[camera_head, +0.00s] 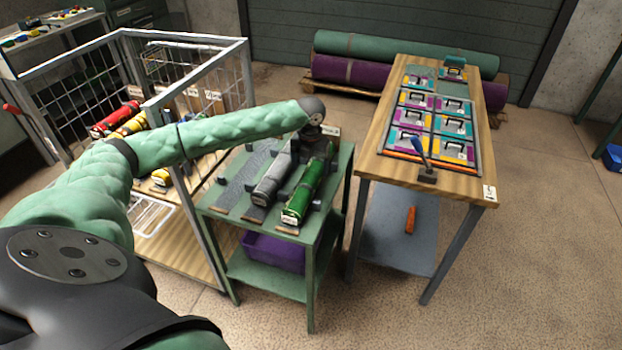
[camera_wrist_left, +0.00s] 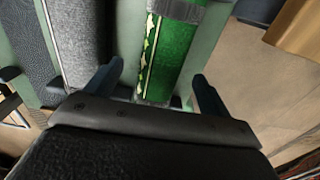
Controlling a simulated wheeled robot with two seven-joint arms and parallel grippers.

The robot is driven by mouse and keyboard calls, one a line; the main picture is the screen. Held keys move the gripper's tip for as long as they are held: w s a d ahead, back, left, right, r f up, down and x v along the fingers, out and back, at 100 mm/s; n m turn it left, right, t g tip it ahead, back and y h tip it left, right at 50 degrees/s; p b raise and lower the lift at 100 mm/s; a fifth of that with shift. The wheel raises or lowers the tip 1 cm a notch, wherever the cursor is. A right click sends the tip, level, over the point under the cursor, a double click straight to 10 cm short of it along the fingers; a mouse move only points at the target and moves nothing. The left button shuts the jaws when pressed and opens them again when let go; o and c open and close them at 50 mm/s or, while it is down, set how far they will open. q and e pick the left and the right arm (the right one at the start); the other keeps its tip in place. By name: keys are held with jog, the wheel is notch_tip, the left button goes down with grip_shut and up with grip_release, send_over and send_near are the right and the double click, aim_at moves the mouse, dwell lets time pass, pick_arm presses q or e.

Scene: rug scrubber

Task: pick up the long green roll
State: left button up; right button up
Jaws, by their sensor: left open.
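The long green roll (camera_head: 305,196) lies in a dark cradle on the right side of a green stand (camera_head: 325,224), its near end toward the front edge. My left gripper (camera_head: 324,138) is over the far part of this roll. In the left wrist view the green roll (camera_wrist_left: 175,50) runs between the two spread fingers of my left gripper (camera_wrist_left: 158,71). The fingers are open, one on each side; I cannot tell whether they touch the roll. The roll's far end is partly hidden by the gripper. My right gripper is not in view.
A grey roll (camera_head: 271,180) lies close to the left on the same stand. A wire cage (camera_head: 195,42) with red and yellow rolls stands further left. A wooden table (camera_head: 400,172) with colourful cards is on the right. Large teal (camera_head: 400,52) and purple rolls lie behind.

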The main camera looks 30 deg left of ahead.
aim_at(311, 172)
pick_arm(q)
notch_tip(311, 172, down, 5)
jog(key=shift+w+d+f+p, duration=0.1)
jog(key=shift+w+p, duration=0.05)
jog(key=shift+p, duration=0.6)
jog(key=shift+f, duration=0.2)
jog(key=c, duration=1.1)
jog(key=shift+c, duration=0.6)
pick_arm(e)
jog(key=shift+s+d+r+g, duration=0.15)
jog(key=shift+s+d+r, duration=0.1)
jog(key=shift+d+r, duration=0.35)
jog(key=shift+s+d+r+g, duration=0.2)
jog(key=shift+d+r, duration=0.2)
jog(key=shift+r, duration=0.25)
pick_arm(q)
jog(key=shift+r, duration=0.2)
